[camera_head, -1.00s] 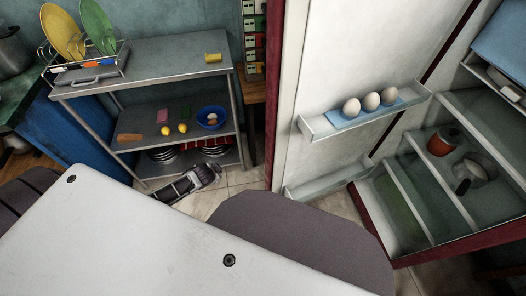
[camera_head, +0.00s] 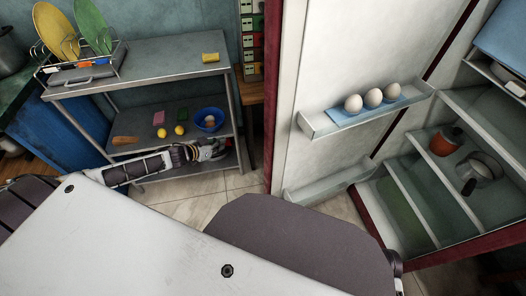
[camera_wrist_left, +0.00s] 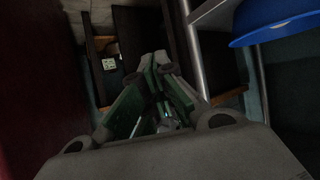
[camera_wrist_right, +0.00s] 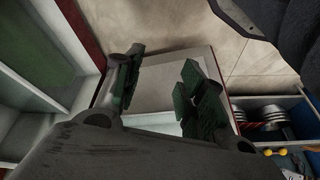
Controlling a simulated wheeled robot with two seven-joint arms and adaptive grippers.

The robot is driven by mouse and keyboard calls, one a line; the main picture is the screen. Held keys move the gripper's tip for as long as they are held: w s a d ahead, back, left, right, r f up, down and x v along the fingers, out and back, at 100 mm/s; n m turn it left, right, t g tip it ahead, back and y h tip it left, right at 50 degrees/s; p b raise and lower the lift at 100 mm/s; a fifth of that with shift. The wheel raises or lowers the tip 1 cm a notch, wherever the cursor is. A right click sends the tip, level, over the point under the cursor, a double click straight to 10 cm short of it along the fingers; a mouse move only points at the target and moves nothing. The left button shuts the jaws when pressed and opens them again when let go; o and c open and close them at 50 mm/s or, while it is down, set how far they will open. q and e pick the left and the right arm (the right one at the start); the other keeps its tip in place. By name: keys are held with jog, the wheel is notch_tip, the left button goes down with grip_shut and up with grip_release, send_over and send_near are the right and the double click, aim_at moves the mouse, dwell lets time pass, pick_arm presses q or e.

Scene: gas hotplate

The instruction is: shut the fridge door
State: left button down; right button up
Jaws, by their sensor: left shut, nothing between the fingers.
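The fridge door (camera_head: 340,60) stands wide open in the head view, its white inner side facing me and its dark red edge on the left. The open fridge (camera_head: 440,190) is at the right. My left gripper (camera_head: 222,149) is shut and empty, left of the door's edge and in front of the metal rack. In the left wrist view its fingers (camera_wrist_left: 158,62) are together, with a dark red surface at the left. My right gripper (camera_wrist_right: 160,74) shows only in its wrist view, open, with a pale panel beyond its fingers that I take for the door.
A door shelf (camera_head: 325,123) holds three eggs (camera_head: 373,98). A metal rack (camera_head: 150,62) with a blue bowl (camera_head: 204,124) stands behind my left gripper. Floor tiles (camera_head: 200,208) are clear between the rack and the door.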

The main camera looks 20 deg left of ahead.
aim_at(264, 151)
pick_arm(q)
jog(key=s+d+r+n+g+h, duration=0.2)
jog(key=s+d+r+n+h, duration=0.5)
jog(key=d+r+n+h, duration=0.2)
notch_tip(264, 151, up, 3)
jog(key=shift+d+f+h, duration=0.15)
jog(key=shift+d+h, duration=0.65)
jog(key=shift+h, duration=0.4)
pick_arm(e)
jog(key=w+a+v, duration=0.1)
jog(key=v, duration=0.5)
jog(key=shift+r, duration=0.45)
jog(key=shift+s, duration=0.15)
pick_arm(q)
jog(key=w+d+b, duration=0.2)
jog(key=d+b, duration=0.2)
jog(key=d, duration=0.7)
jog(key=shift+w+d+b, duration=0.15)
jog(key=shift+d+b, duration=0.1)
jog(key=shift+b, duration=0.15)
pick_arm(e)
notch_tip(264, 151, down, 9)
jog(key=w+a+t+y, duration=0.1)
jog(key=a, duration=0.1)
jog(key=shift+w+a+r+y, duration=0.15)
jog(key=shift+a+r+y, duration=0.1)
jog(key=shift+a+y, duration=0.1)
